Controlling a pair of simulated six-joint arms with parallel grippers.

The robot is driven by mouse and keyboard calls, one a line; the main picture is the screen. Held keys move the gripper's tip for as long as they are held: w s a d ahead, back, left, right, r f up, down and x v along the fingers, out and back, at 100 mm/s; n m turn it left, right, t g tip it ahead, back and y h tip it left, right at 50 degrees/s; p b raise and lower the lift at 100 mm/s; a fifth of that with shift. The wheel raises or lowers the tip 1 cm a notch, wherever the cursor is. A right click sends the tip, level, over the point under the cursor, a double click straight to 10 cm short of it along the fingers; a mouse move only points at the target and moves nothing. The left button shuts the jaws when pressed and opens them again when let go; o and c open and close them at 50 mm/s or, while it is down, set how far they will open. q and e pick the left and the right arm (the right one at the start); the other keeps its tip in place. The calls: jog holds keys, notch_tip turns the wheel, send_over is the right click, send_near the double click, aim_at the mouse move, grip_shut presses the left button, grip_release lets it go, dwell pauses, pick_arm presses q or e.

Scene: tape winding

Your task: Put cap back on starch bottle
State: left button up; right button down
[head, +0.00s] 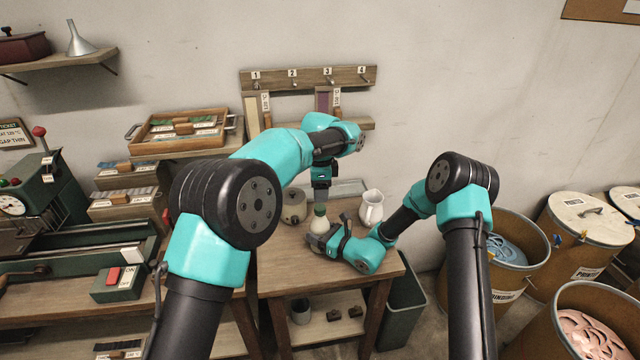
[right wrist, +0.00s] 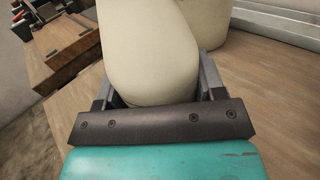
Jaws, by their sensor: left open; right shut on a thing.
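The starch bottle (head: 318,225) is cream and stands on the small wooden table. My right gripper (head: 322,237) is shut on its lower body; the bottle (right wrist: 155,50) fills the space between the fingers in the right wrist view. A small green cap (head: 320,209) shows at the top of the bottle in the head view. My left gripper (head: 320,199) points down directly above the cap, with its jaws open. The fingertips are too small to tell whether they touch the cap. The right wrist view cuts off the bottle's top.
A cream crock (head: 293,207) stands left of the bottle and a white jug (head: 371,207) stands to the right. A grey tray (head: 347,188) lies behind. The small table (head: 275,262) has bare wood at front left. Drums (head: 580,235) stand on the floor at right.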

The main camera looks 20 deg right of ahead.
aim_at(320, 207)
pick_arm(q)
jog(key=n, duration=0.6)
jog(key=shift+r+n, duration=0.2)
jog(key=shift+n, duration=0.1)
jog(key=n, duration=0.3)
jog(key=shift+r+n, duration=0.1)
jog(key=shift+n, duration=0.3)
jog(key=n, duration=0.3)
jog(key=shift+r+n, duration=0.15)
jog(key=shift+n, duration=0.25)
jog(key=n, duration=0.6)
jog(key=shift+r+n, duration=0.2)
jog(key=shift+n, duration=0.1)
jog(key=n, duration=0.3)
jog(key=shift+r+n, duration=0.1)
jog(key=shift+n, duration=0.3)
jog(key=n, duration=0.3)
jog(key=shift+r+n, duration=0.1)
jog(key=shift+n, duration=0.2)
jog(key=shift+f, duration=4)
